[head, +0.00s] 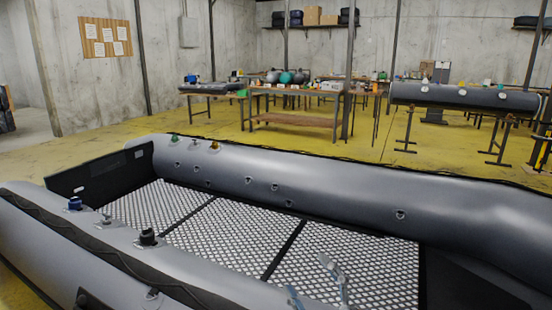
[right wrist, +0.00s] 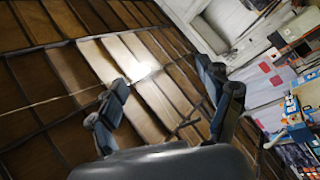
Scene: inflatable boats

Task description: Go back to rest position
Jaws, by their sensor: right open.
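My right gripper (head: 312,281) shows at the bottom of the head view, right of centre, in front of the white mesh floor of the grey inflatable boat (head: 330,190). Only its blue-grey fingers show there. In the right wrist view its two dark fingers (right wrist: 168,96) stand well apart with nothing between them. That camera faces a brown panelled ceiling and part of the room. My left gripper is in neither view.
The boat fills the foreground, with valves (head: 75,203) on its near tube. Behind it are a workbench (head: 300,93) with several items and a grey tube (head: 465,97) on stands. Yellow floor (head: 250,143) lies clear between the boat and the benches.

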